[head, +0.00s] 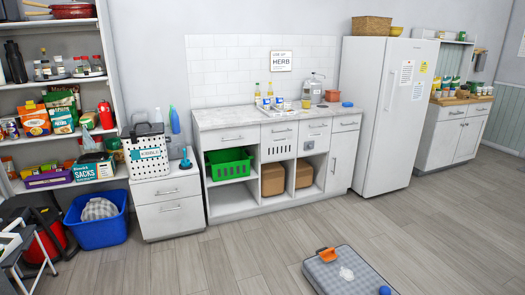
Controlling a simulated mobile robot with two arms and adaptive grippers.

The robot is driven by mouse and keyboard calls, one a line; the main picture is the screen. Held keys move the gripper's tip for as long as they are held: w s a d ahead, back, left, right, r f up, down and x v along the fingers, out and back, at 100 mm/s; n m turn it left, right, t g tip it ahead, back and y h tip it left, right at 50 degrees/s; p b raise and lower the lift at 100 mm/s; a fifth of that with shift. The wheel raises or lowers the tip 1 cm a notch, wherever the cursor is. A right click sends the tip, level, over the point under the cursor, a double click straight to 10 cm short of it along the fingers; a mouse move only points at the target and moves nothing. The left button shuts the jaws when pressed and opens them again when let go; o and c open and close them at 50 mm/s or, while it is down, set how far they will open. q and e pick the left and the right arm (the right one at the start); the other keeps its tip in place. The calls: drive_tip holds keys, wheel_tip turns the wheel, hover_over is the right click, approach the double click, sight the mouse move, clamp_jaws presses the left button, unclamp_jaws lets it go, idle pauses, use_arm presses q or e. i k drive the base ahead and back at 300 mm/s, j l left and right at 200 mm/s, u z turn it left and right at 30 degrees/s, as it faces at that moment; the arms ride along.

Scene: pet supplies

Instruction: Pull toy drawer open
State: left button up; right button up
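No drawer carries a label that I can read as toy, so I cannot tell which one is the toy drawer. A low white cabinet stands left of the counter with an upper drawer (168,190) and a lower drawer (170,217), each with a metal handle. All these fronts look closed. Neither of my grippers is in view.
A blue bin (97,231) and a folding stool (22,250) stand at left. A white fridge (385,115) stands right. The wooden floor before the drawers is clear.

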sight(162, 219)
drive_tip(key=i+u, duration=0.25)
drive_tip(key=i, duration=0.35)
drive_tip(key=i+u, duration=0.25)
drive_tip(key=i, duration=0.3)
drive_tip(key=i+l+u, duration=0.25)
drive_tip(key=i, duration=0.35)
drive_tip(key=i+j+u, duration=0.1)
drive_tip(key=i+u, duration=0.3)
drive_tip(key=i, duration=0.45)
drive_tip(key=i+l+u, duration=0.2)
drive_tip(key=i+u, duration=0.25)
drive_tip(key=i, duration=0.35)
drive_tip(key=i+z, duration=0.1)
drive_tip(key=i, duration=0.35)
drive_tip(key=i+j+z, duration=0.1)
drive_tip(key=i, duration=0.3)
